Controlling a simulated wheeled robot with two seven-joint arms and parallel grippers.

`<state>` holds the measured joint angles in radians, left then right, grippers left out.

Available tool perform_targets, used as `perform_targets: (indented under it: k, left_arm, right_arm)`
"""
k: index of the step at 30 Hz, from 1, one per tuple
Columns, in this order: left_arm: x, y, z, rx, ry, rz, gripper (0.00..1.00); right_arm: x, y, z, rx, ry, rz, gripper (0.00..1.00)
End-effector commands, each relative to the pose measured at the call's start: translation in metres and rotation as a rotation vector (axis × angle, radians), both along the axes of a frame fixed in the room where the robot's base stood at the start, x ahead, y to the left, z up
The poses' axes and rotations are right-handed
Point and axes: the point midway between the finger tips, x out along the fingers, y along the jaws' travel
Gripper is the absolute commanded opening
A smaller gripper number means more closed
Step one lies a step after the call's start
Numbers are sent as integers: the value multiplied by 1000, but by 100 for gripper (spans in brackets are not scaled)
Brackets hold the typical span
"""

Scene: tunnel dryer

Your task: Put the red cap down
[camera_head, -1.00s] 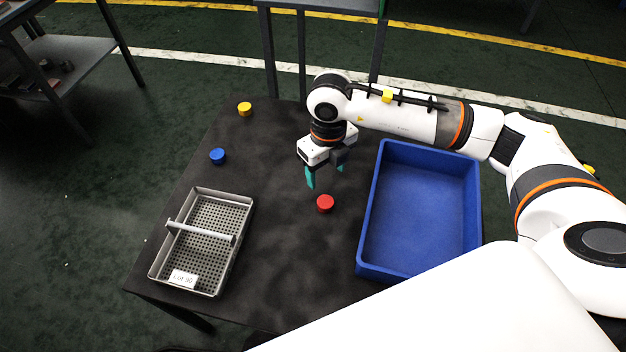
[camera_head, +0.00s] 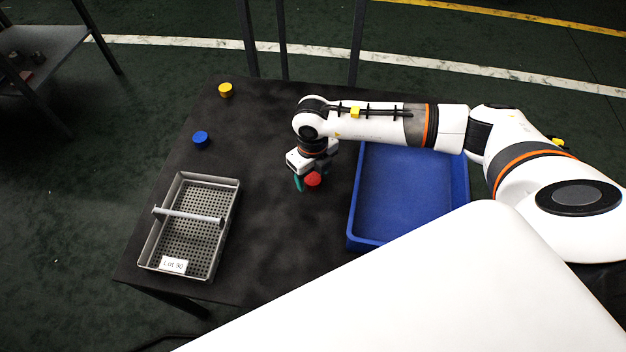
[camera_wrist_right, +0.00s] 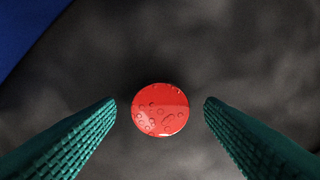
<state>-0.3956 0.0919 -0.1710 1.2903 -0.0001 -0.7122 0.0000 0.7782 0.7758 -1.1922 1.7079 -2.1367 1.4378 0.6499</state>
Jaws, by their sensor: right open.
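The red cap (camera_head: 312,179) stands on the black table, left of the blue bin. In the right wrist view the red cap (camera_wrist_right: 160,110) shows its round top with small droplet-like marks, between the two green fingertips. My right gripper (camera_head: 306,184) is lowered at the cap. It is open, with a gap visible on each side of the cap in the wrist view (camera_wrist_right: 160,112). My left gripper is not in view.
A blue bin (camera_head: 353,222) stands right of the gripper. A grey perforated basket (camera_head: 229,218) with a handle bar and a lot label is at the left. A blue cap (camera_head: 201,139) and a yellow cap (camera_head: 225,90) are farther back. Table between basket and gripper is clear.

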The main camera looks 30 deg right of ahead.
Motion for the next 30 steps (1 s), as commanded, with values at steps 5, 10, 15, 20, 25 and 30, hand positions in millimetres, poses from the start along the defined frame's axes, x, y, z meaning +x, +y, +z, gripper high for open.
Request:
perform_targets:
  k: [5, 10, 15, 20, 25, 30]
  left_arm:
    - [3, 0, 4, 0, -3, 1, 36]
    - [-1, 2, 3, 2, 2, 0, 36]
    - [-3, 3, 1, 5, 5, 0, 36]
    - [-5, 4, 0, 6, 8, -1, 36]
    - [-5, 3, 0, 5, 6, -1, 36]
    - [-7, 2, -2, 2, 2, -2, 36]
  right_arm:
    - [0, 0, -4, 0, 0, 0, 63]
    - [0, 0, -3, 0, 0, 0, 52]
    - [0, 0, -3, 0, 0, -1, 24]
    - [0, 0, -3, 0, 0, -1, 12]
    - [0, 0, 0, 0, -1, -1, 12]
    - [1, 0, 25, 1, -4, -1, 12]
